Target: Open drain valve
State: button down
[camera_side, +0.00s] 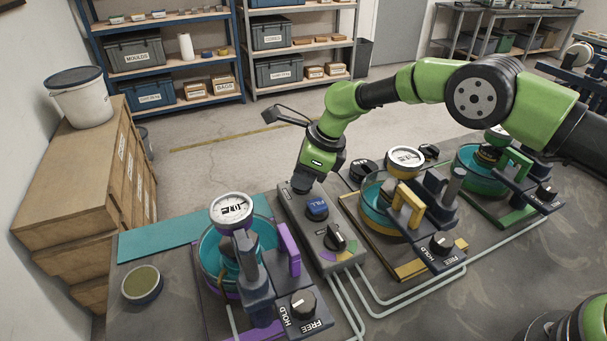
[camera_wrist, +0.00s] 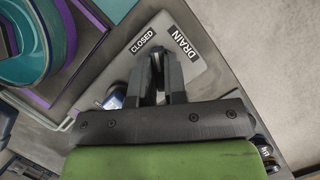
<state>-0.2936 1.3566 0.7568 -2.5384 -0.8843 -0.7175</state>
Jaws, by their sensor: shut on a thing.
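A grey control box (camera_side: 290,212) stands between the purple and yellow stations. It carries a blue FILL control (camera_side: 317,207) and a black selector knob (camera_side: 335,238) over a coloured dial. My gripper (camera_side: 302,189) points down at the far end of the box. In the wrist view, the labels DRAIN (camera_wrist: 183,44) and CLOSED (camera_wrist: 143,42) show on the box plate just beyond my fingers (camera_wrist: 158,68). The fingers are shut on the drain valve's handle, which they hide almost fully, so its exact angle cannot be told.
The purple station (camera_side: 292,248) with its teal pot and gauge is left of the box. The yellow station (camera_side: 412,207) is to its right, a green station (camera_side: 515,163) beyond. A teal mat (camera_side: 160,238) and small round dish (camera_side: 142,285) lie at left.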

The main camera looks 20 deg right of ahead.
jog(key=shift+f+m+t+h, duration=0.1)
jog(key=shift+m+t+h, duration=0.3)
jog(key=shift+m, duration=1)
jog(key=shift+f+m+t+h, duration=0.1)
jog(key=shift+m+t+h, duration=0.25)
jog(key=shift+m, duration=1.05)
jog(key=c, duration=1.2)
grip_release()
jog(key=shift+o, duration=0.2)
jog(key=shift+r, duration=0.1)
jog(key=v, duration=1)
jog(key=shift+a, duration=0.1)
